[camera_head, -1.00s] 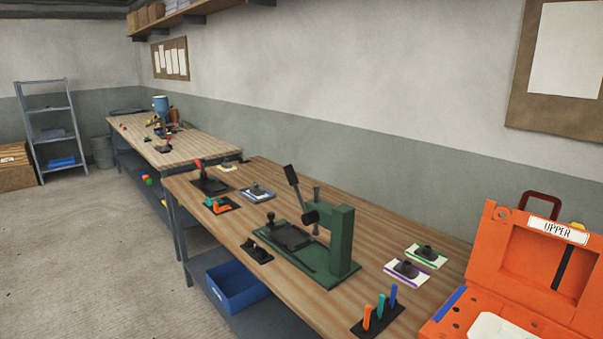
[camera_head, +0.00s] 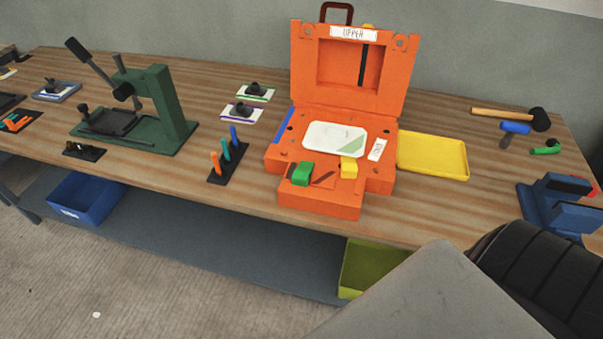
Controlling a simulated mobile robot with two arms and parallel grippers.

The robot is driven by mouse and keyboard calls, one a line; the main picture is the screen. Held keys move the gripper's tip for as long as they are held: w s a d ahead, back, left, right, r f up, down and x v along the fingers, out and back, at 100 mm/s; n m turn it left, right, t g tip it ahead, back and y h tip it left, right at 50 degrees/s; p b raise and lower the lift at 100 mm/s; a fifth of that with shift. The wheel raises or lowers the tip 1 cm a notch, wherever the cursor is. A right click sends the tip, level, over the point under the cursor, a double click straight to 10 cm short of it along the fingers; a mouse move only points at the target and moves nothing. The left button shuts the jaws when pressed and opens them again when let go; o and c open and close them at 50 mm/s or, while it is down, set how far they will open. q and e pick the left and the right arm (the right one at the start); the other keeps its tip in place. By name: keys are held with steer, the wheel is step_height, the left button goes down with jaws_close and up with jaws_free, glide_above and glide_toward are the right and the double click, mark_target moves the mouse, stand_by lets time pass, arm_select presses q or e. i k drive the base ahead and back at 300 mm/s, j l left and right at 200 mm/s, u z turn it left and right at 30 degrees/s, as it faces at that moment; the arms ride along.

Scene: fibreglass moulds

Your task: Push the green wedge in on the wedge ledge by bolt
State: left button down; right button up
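The green wedge (camera_head: 302,174) sits on the front ledge (camera_head: 320,197) of the open orange mould (camera_head: 280,158), at the ledge's left side. A yellow wedge (camera_head: 349,168) sits on the same ledge to its right. Dark markings lie on the ledge between and below them. I cannot make out which part is the bolt. The mould's lid stands upright at the back with a label reading UPPER (camera_head: 353,33). A white panel with a pale green corner (camera_head: 335,139) lies in the mould. Neither of my grippers is in view.
A yellow tray (camera_head: 432,156) is right of the mould. A rack of coloured pegs (camera_head: 229,160) and a green press (camera_head: 160,110) stand to the left. A mallet (camera_head: 510,115) and a blue vise (camera_head: 560,205) are at the right. A blue bin (camera_head: 85,198) sits below the bench.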

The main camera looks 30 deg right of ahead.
mark_target(300, 176)
steer(key=z, duration=0.8)
steer(key=i+j+z, duration=0.1)
steer(key=z, duration=0.3)
steer(key=i+j+z, duration=0.1)
steer(key=j+z, duration=0.15)
steer(key=z, duration=0.2)
steer(key=j+z, duration=0.2)
steer(key=z, duration=0.2)
steer(key=i+j+z, duration=0.1)
steer(key=z, duration=0.3)
steer(key=k+j, duration=0.05)
steer(key=j, duration=0.05)
